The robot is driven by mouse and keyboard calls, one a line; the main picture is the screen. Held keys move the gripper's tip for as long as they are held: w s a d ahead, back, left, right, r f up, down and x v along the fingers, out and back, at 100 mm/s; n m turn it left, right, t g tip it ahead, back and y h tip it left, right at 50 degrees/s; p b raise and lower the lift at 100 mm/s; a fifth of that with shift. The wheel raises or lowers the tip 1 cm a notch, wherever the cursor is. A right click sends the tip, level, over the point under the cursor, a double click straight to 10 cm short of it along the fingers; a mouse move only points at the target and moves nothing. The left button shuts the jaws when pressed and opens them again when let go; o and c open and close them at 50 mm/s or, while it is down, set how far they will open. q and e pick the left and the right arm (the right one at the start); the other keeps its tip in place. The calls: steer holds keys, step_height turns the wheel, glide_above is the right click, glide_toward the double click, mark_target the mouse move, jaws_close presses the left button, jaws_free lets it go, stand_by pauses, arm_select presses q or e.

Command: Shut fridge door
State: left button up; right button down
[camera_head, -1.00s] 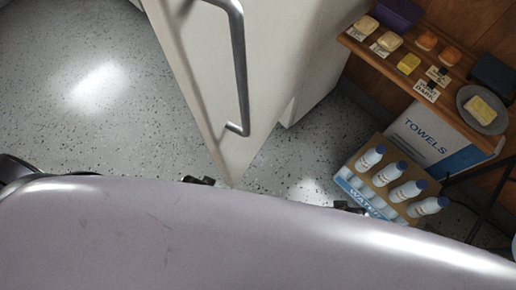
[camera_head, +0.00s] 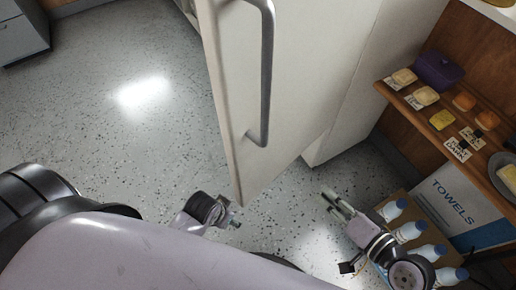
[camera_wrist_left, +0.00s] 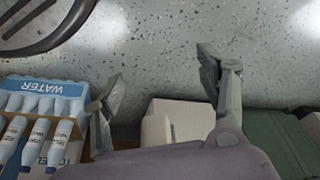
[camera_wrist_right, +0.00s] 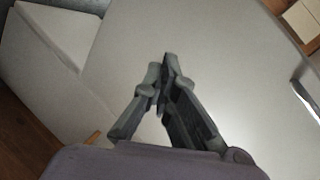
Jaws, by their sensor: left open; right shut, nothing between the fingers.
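The white fridge door (camera_head: 300,70) stands open in the head view, its outer face and long grey handle (camera_head: 267,75) towards me. The fridge body (camera_head: 372,85) is behind it on the right. My right gripper (camera_head: 333,203) is shut and empty, right of the door's lower corner and apart from it. In the right wrist view its fingers (camera_wrist_right: 168,62) point at the white door face (camera_wrist_right: 235,80), with the handle (camera_wrist_right: 305,102) at the right edge. My left gripper (camera_head: 236,222) is open and empty, below the door's lower corner; its spread fingers show in the left wrist view (camera_wrist_left: 163,66).
A wooden shelf (camera_head: 425,118) with food and a purple box (camera_head: 438,70) is at the right. Below it are a TOWELS box (camera_head: 455,205) and a crate of bottles (camera_head: 410,232), close to my right gripper. The speckled floor (camera_head: 120,140) left of the door is clear.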

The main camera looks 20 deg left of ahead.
arm_select(q)
steer(key=w+v, duration=0.1)
steer(key=v, duration=0.3)
arm_select(e)
steer(key=s+a+r+m+g+y, duration=0.1)
steer(key=s+a+r+y, duration=0.15)
steer(key=r, duration=0.45)
steer(key=s+a+r+m+y, duration=0.2)
steer(key=s+r+y, duration=0.15)
steer(key=r, duration=0.35)
steer(key=p, duration=0.2)
glide_toward(248, 140)
steer(key=shift+h, duration=0.3)
steer(key=x, duration=0.2)
steer(key=p+x, duration=0.1)
steer(key=x, duration=0.3)
steer(key=shift+s+r, duration=0.1)
steer(key=shift+r, duration=0.3)
arm_select(q)
steer(key=s+f, duration=0.3)
steer(key=f, duration=1)
steer(key=shift+s+f+g, duration=0.2)
steer(key=shift+f+g, duration=0.1)
arm_select(e)
steer(key=shift+w+a, duration=0.25)
steer(key=shift+a, duration=0.35)
arm_select(q)
steer(key=shift+a, duration=0.2)
